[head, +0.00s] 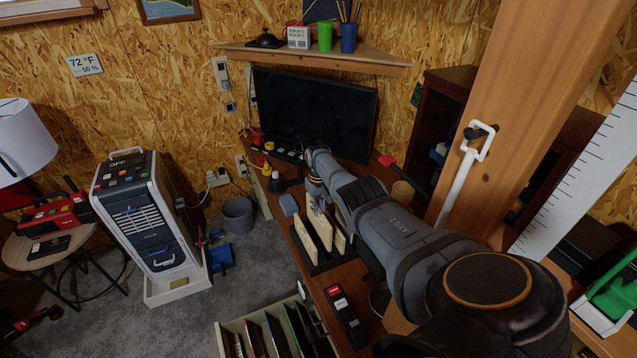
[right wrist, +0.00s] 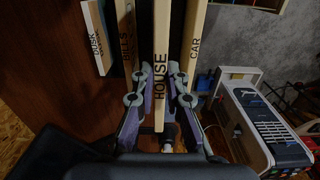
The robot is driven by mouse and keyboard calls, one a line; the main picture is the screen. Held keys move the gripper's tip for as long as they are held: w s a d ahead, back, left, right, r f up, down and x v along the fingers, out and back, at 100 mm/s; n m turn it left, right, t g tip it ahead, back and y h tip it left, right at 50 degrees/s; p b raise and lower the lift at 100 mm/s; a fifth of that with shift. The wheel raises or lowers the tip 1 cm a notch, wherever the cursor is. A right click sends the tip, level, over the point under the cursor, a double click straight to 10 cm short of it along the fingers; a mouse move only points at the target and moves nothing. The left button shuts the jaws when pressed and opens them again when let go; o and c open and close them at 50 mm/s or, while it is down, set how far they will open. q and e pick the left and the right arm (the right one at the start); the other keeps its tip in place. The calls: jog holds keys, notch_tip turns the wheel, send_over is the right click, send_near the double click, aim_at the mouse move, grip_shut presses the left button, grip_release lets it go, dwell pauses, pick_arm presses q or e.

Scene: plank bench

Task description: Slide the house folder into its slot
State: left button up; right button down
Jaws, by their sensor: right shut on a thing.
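My right gripper (head: 316,192) is shut on the cream house folder (right wrist: 161,60), whose spine reads HOUSE in the right wrist view. The gripper's fingers (right wrist: 160,82) press on it from both sides. The folder stands between the bills folder (right wrist: 125,40) and the car folder (right wrist: 194,45) and reaches nearer the wrist camera than they do. In the head view the house folder (head: 318,210) rises above its neighbours at the black rack (head: 318,268). Its lower end is hidden, so I cannot tell how deep it sits. My left gripper is out of view.
A thin item marked DUSK (right wrist: 96,40) stands beside the bills folder. A black and red device (head: 345,315) lies on the desk in front of the rack. A monitor (head: 315,110) stands behind. An open drawer of files (head: 228,328) juts out below.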

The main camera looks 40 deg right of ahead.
jog(key=shift+r+p, duration=1.65)
jog(key=shift+r, duration=0.3)
jog(key=shift+r+p, duration=0.4)
jog(key=shift+r, duration=0.7)
jog(key=shift+a+f, duration=0.1)
